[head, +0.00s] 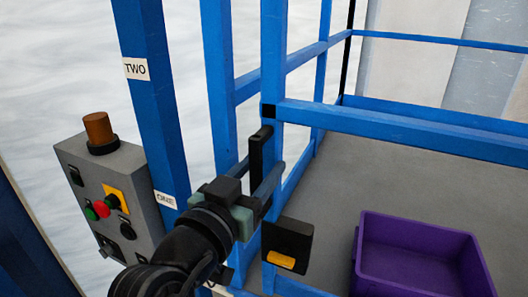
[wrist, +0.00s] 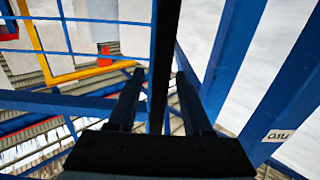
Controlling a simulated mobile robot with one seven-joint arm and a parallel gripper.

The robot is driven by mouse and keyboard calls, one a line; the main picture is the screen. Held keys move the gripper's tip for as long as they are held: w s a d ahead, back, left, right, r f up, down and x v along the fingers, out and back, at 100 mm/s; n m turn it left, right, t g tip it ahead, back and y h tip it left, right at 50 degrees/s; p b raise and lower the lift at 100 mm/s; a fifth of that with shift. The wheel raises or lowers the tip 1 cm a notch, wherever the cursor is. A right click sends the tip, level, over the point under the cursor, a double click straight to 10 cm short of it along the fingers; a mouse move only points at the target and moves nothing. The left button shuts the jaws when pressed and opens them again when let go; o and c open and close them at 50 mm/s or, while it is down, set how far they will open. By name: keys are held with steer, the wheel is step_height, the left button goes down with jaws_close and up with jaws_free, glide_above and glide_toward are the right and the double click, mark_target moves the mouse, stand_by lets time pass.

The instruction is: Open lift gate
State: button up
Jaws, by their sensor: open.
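The lift gate is part of a blue rail frame (head: 400,130) in the head view. A black upright handle (head: 257,152) is on its near post. My gripper (head: 270,178) is at this post, just below and beside the handle. In the wrist view, my gripper (wrist: 159,76) has its two fingers apart, and a dark upright bar (wrist: 163,45) runs between them. I cannot tell whether the fingers touch it. A black box with a yellow-orange tab (head: 287,246) sits on the post below my gripper.
A grey control box (head: 108,190) with colored buttons and an orange lamp stands at left. Blue posts labeled TWO (head: 136,69) and ONE (head: 165,200) stand close to my arm. A purple crate (head: 420,262) is on the grey platform floor (head: 335,190) inside the rails.

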steer(key=shift+x, duration=0.85)
steer(key=shift+c, duration=0.3)
jaws_close()
stand_by(0.6)
